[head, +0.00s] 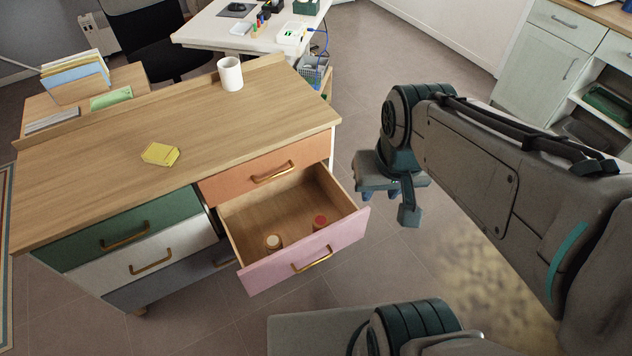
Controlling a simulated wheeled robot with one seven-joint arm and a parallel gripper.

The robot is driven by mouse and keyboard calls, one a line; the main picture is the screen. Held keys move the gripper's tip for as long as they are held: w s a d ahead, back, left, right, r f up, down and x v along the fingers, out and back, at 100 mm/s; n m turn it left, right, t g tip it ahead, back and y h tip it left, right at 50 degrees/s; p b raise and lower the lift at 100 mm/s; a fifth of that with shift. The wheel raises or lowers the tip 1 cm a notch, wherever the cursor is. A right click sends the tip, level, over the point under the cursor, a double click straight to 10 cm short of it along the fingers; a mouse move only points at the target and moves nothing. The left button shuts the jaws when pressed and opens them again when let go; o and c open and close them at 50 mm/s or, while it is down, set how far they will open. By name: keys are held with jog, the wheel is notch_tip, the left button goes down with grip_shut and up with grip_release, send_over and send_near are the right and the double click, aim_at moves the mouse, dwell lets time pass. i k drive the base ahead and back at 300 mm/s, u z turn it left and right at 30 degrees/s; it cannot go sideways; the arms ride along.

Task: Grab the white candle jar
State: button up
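A small round jar with a cream-white top (273,242) stands in the open pink-fronted drawer, near its front left; it looks like the white candle jar. A similar jar with a red top (320,222) stands to its right in the same drawer, apart from it. The drawer front hides part of the jars' lower sides. My gripper (390,200) is over the floor to the right of the drawer, pointing down and apart from both jars. Its fingers are small and partly hidden, so its opening is unclear.
The pink drawer (305,250) juts out from the wooden-topped dresser (190,110). A white mug (230,74) and yellow notes (160,154) are on top. The orange drawer (270,170) above is shut. Floor is clear between the drawer and my arm.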

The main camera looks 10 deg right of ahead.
aim_at(273, 242)
jog(key=u, duration=0.55)
jog(key=k, duration=1.3)
jog(key=u, duration=0.95)
jog(key=i, duration=0.95)
jog(key=z, duration=0.5)
jog(key=i, duration=0.7)
jog(key=z, duration=1)
jog(key=i, duration=0.25)
jog(key=z, duration=0.35)
